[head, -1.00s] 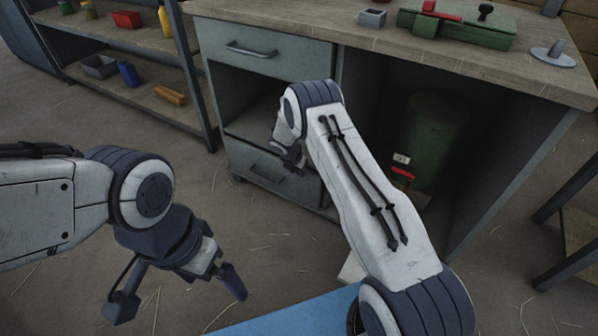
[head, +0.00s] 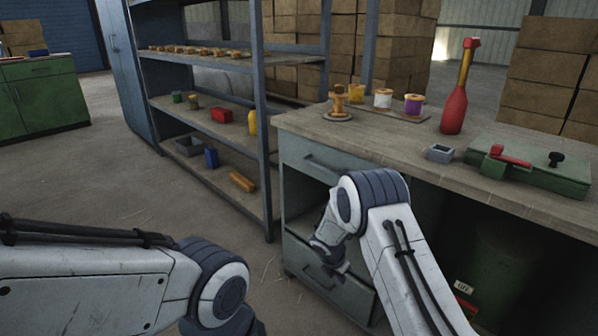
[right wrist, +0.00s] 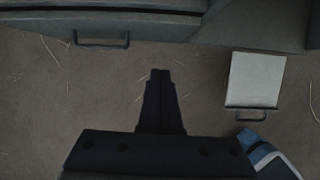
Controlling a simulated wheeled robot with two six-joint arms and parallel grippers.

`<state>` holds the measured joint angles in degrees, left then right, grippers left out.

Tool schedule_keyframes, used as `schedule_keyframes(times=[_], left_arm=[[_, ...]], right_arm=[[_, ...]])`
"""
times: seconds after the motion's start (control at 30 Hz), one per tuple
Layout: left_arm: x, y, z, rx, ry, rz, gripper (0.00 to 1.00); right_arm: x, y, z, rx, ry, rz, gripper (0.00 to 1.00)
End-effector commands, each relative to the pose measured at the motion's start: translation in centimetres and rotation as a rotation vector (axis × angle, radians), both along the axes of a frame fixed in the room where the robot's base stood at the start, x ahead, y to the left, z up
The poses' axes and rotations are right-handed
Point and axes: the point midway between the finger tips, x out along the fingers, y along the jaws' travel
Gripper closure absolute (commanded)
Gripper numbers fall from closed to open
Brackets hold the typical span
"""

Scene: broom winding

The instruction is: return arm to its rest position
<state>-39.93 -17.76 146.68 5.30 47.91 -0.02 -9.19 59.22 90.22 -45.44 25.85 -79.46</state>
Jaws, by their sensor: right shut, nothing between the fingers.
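My right arm reaches up from the bottom right in the head view, bent at its elbow. My right gripper (head: 330,258) hangs down in front of the workbench (head: 300,150) drawers and is partly hidden by its own arm. In the right wrist view its two dark fingers (right wrist: 160,80) lie together, shut and empty, above the bare floor. My left arm comes in at the lower left; its gripper is out of the frame. Neither arm is seen holding anything.
A drawer handle (right wrist: 102,42) and a pale box (right wrist: 254,80) are near the right gripper. On the bench stand a red bottle (head: 453,108), spools (head: 413,105), a grey box (head: 439,153) and a green device (head: 530,170). A shelf rack (head: 262,150) stands left; floor between is open.

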Motion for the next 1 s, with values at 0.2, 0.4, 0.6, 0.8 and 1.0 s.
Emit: schedule_keyframes(times=[0.2, 0.4, 0.6, 0.8, 1.0], left_arm=[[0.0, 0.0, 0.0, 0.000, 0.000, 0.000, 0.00], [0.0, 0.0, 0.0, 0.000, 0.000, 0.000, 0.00], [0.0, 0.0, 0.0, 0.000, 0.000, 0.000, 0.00], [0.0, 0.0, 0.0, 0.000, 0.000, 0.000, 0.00], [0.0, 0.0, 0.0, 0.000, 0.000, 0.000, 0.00]], right_arm=[[-3.8, 4.9, 8.5, 0.110, -0.076, -0.283, 1.00], [-12.4, 9.6, 16.6, 0.261, -0.116, -0.674, 1.00], [-22.8, 12.2, 22.0, 0.393, -0.098, -1.053, 1.00], [-31.2, 12.7, 24.2, 0.460, -0.043, -1.338, 1.00], [-37.5, 12.4, 24.9, 0.487, 0.019, -1.550, 1.00]])
